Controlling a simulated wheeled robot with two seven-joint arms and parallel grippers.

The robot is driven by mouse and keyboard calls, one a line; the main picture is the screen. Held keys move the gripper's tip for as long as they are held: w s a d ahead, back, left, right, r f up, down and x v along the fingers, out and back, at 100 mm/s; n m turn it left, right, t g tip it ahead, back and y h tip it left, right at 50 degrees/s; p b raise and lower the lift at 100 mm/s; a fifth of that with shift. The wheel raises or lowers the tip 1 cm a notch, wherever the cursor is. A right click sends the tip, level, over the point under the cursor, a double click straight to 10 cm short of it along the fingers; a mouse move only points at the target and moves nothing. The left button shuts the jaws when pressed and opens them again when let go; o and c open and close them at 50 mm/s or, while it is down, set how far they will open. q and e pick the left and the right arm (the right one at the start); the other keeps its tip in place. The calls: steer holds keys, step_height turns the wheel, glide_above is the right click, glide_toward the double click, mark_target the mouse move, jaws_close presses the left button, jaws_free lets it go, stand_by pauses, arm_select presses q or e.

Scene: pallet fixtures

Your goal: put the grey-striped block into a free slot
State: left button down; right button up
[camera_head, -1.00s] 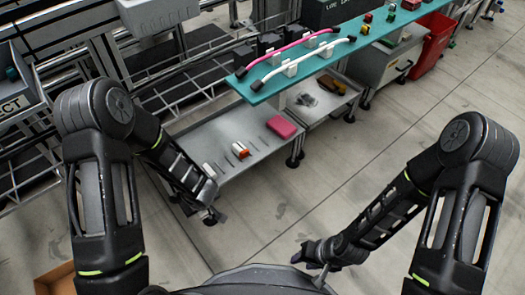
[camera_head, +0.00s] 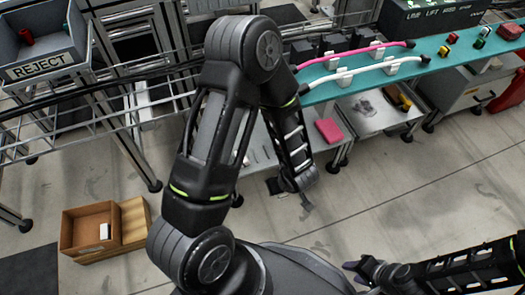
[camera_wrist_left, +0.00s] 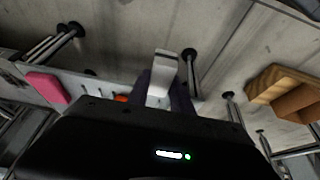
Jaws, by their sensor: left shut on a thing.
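The grey-striped block (camera_wrist_left: 159,80) is pale, with a grey band near its end. It sits between the fingers of my left gripper (camera_wrist_left: 165,95) in the left wrist view. In the head view my left gripper (camera_head: 303,198) is mostly hidden behind its own arm, and the block does not show there. The grey slotted tabletop (camera_wrist_left: 72,80) shows in the left wrist view, with thin dark slots and an orange-marked block (camera_wrist_left: 121,98) on it. My left arm hides much of this tabletop in the head view. My right gripper (camera_head: 354,271) is low at the right, away from it.
A pink block (camera_head: 328,131) lies on the tabletop's right part. A teal shelf (camera_head: 350,88) with pink and white tubes is above.

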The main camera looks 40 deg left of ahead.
arm_select(q)
steer(key=w+a, duration=0.3)
steer(key=a, duration=0.1)
steer(key=w+a+b, duration=0.1)
steer(key=w+a, duration=0.2)
steer(key=a, duration=0.2)
steer(key=w+a+b, duration=0.1)
steer(key=w+a, duration=0.3)
steer(key=a, duration=0.1)
steer(key=shift+a, duration=0.2)
step_height(320, 180, down, 4)
steer(key=b, duration=0.3)
steer(key=shift+r+b, duration=0.15)
steer(key=shift+b, duration=0.2)
steer(key=shift+r, duration=0.1)
